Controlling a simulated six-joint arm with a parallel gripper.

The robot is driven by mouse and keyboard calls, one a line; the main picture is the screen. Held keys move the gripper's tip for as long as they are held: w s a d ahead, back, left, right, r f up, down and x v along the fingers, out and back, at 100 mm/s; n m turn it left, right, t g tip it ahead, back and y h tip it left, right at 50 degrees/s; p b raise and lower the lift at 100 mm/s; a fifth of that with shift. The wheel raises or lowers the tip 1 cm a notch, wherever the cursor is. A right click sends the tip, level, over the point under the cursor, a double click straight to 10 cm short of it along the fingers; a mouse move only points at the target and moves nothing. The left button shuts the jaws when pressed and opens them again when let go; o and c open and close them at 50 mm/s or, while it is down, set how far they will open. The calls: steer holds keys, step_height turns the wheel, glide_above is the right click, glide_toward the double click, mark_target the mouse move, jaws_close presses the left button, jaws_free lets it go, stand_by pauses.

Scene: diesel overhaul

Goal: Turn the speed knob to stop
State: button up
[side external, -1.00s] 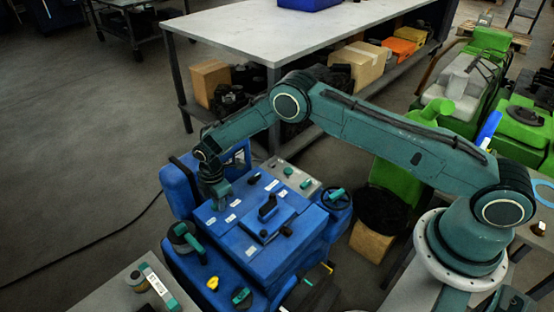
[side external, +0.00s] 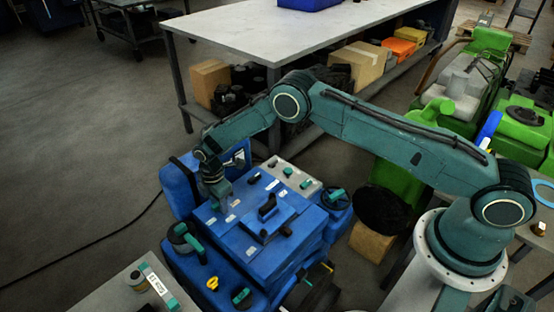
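The blue engine (side external: 265,262) stands below my arm, and its top panel carries several white labels, too small to read. My gripper (side external: 220,207) points down at the left part of this panel, close to the labels. I cannot tell whether its fingers touch anything or how far apart they are. No knob can be made out under the gripper, where the view is blocked. A black lever-like knob (side external: 267,206) stands on the panel to the right of the gripper. I cannot tell which control is the speed knob.
A black handwheel (side external: 336,198) with a green handle is at the engine's right. A round cap with a green handle (side external: 187,238) is at its left. A yellow knob (side external: 212,283) sits at the front. A grey bench (side external: 250,35) stands behind, with boxes on its shelf.

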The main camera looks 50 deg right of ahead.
steer(key=shift+r, duration=2.75)
steer(key=shift+r, duration=2)
steer(key=shift+r, duration=0.1)
